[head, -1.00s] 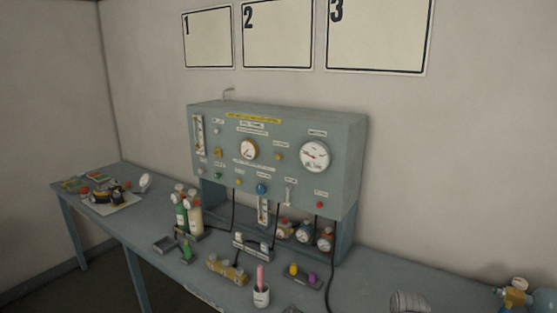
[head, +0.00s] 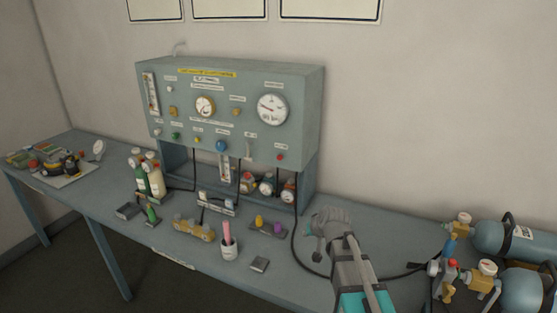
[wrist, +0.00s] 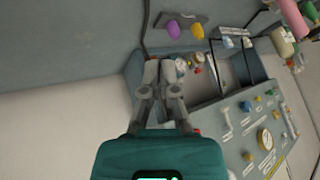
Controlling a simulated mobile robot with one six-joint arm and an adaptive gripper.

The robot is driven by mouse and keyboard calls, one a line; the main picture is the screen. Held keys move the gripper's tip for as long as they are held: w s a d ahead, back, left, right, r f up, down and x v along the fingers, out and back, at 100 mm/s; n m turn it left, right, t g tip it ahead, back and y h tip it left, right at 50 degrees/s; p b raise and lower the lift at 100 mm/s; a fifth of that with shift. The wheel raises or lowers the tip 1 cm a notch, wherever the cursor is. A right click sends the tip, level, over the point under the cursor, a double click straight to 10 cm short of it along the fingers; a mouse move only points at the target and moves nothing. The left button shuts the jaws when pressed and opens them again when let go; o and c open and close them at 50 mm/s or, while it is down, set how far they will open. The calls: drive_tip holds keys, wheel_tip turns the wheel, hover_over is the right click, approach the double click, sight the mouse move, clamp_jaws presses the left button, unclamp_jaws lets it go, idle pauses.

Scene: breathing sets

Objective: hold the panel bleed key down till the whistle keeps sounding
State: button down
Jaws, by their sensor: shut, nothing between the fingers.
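The grey-green panel (head: 180,110) stands on the bench in the head view, with gauges, knobs and a small red button (head: 281,157) at its lower right. A pale upright lever (head: 248,148) and a blue knob (head: 221,145) are left of that button. The labels are too small to read, so I cannot tell which control is the bleed key or find the whistle. My gripper (head: 318,228) is shut and empty, right of and below the panel, apart from its controls. In the wrist view its closed fingers (wrist: 160,68) point past the panel's end, and the panel (wrist: 240,115) lies at lower right.
A black hose curves along the bench. Blue cylinders (head: 500,238) with valves lie at the right.

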sight(277, 158)
drive_tip(key=w+a+r+m+t+y, duration=0.3)
drive_tip(key=w+a+r+t, duration=0.5)
drive_tip(key=w+a+r, duration=0.4)
drive_tip(key=shift+w+a+t, duration=0.3)
drive_tip(key=shift+w+a, duration=1.5)
drive_tip(key=shift+w, duration=0.95)
drive_tip(key=shift+w+r, duration=0.1)
drive_tip(key=shift+w, duration=0.05)
drive_tip(key=shift+w+d, duration=0.5)
drive_tip(key=shift+w, duration=0.8)
drive_tip(key=shift+w+d, duration=0.5)
drive_tip(key=shift+w, duration=0.85)
drive_tip(key=shift+w+d, duration=0.5)
drive_tip(key=shift+w, duration=0.8)
drive_tip(key=shift+w+d, duration=0.2)
drive_tip(key=shift+w, duration=0.3)
drive_tip(key=shift+w+d, duration=0.2)
drive_tip(key=shift+w, duration=0.3)
